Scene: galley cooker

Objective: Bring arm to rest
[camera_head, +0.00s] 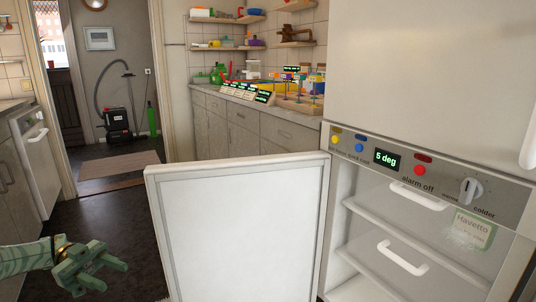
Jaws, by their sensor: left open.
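My left gripper (97,264) is at the lower left of the head view, above the dark floor. It is open and I see nothing between its fingers. My left arm (25,258) comes in from the left edge. My right arm and right gripper are not in view. The left gripper is left of an open white door (238,232) and apart from it.
The door stands out from a white fridge or freezer (425,75) at the right, with clear drawers and a panel reading "5 deg" (387,159). A counter (270,104) holds several items. Dark floor (120,215) is free beyond the gripper. Left cabinets (15,185) line the edge.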

